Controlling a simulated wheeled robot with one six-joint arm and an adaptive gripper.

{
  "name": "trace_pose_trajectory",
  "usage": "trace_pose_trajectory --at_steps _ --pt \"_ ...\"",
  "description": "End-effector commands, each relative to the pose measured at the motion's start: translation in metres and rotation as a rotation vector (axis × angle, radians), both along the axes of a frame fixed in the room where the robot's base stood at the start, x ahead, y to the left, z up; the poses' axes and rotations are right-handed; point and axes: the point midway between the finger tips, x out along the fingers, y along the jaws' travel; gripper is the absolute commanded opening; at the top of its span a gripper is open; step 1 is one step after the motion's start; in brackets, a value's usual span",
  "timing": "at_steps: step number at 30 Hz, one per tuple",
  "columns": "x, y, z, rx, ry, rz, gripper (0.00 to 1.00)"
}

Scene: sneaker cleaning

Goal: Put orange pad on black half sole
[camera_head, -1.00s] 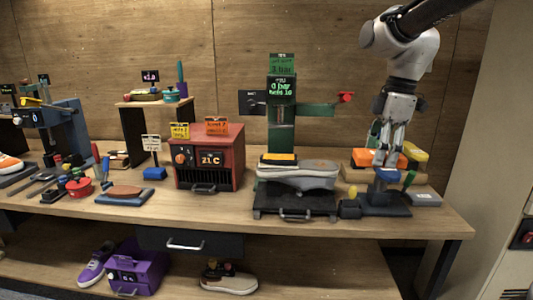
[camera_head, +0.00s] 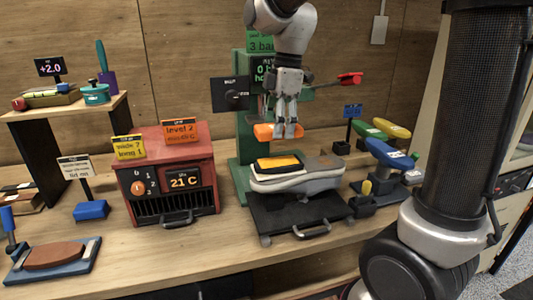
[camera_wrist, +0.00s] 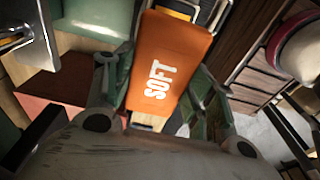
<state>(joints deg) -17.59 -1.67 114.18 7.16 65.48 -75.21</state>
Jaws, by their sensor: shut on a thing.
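The orange pad (camera_head: 264,132), marked SOFT in the wrist view (camera_wrist: 170,65), is held between the fingers of my gripper (camera_head: 286,128). In the head view the pad hangs in front of the green press column, above and apart from the grey shoe sole (camera_head: 320,172). On that sole lies a black piece with a yellow-orange top (camera_head: 279,163), seemingly the black half sole. The sole sits on a black tray (camera_head: 290,222) with a handle. The pad's underside is hidden.
The green press column (camera_head: 243,110) stands behind, with a red-handled lever (camera_head: 348,79) at right. A red oven box (camera_head: 165,175) stands left of the tray.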

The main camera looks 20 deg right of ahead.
Motion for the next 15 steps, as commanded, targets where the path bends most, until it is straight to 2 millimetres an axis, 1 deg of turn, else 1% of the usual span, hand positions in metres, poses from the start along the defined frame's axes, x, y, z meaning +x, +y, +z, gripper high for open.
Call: trace_pose_trajectory --at_steps 1,3,8,12,15 --pt "-0.001 0.000 -0.011 -0.001 0.004 -0.001 0.29" --pt "-0.001 0.000 -0.023 -0.001 0.003 0.000 0.29" --pt "0.000 0.000 -0.040 0.000 0.002 0.000 0.29" --pt "-0.001 0.000 -0.062 -0.001 0.004 -0.001 0.29" --pt "0.000 0.000 -0.072 0.000 0.002 -0.001 0.29"
